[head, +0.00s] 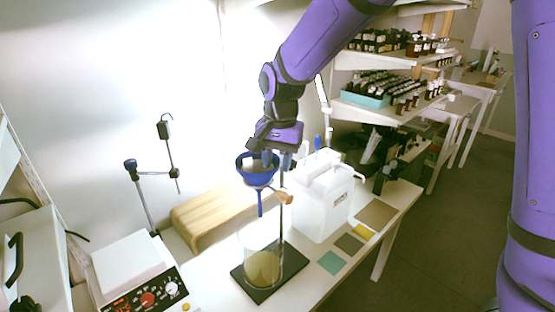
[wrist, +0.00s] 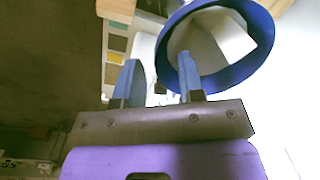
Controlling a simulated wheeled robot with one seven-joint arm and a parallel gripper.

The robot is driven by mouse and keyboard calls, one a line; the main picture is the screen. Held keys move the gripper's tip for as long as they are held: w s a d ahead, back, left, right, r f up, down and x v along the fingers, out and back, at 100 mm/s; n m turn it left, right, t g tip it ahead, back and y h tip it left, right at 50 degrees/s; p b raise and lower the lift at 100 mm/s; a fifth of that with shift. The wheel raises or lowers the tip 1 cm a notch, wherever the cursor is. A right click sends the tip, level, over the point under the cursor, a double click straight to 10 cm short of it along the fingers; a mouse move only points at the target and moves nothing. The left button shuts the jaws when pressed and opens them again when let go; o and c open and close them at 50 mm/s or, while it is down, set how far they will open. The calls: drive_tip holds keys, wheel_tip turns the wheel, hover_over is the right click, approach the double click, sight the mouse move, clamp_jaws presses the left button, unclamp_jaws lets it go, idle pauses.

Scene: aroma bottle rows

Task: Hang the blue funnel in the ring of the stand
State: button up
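The blue funnel (head: 258,172) is upright above a glass vessel (head: 262,245) with yellow-brown contents, its stem pointing down. In the wrist view the funnel's wide rim (wrist: 262,32) and pale inside face me. The stand has a dark base plate (head: 288,262), a thin upright rod (head: 281,222) and an orange-brown clamp (head: 285,199) beside the funnel's stem. I cannot tell whether the ring is around the funnel. My gripper (head: 277,161) is at the funnel's rim. Its fingers (wrist: 160,85) are apart, one overlapping the rim and the other clear of it.
A white canister (head: 323,205) stands close right of the stand. Coloured squares (head: 331,262) lie in front of it. A wooden bench-shaped piece (head: 215,207) is behind left. A hotplate (head: 140,275) and a second stand (head: 145,195) are at left. Bottle shelves (head: 385,108) are behind.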

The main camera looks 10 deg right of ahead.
drive_tip(key=shift+r, duration=0.1)
wheel_tip(320, 180, up, 11)
drive_tip(key=shift+d+f, duration=0.2)
drive_tip(key=shift+d, duration=0.05)
idle(0.4)
drive_tip(key=shift+s, duration=0.1)
drive_tip(key=s+d+r+n+t, duration=0.2)
drive_tip(key=s+d+r, duration=0.3)
drive_tip(key=s+d, duration=0.75)
drive_tip(key=s+d+f+n+t, duration=0.2)
drive_tip(key=s+d+n+t, duration=0.1)
drive_tip(key=s+d, duration=0.5)
drive_tip(key=shift+s+d+h, duration=0.3)
drive_tip(key=shift+s+d, duration=0.1)
drive_tip(key=shift+s, duration=1.5)
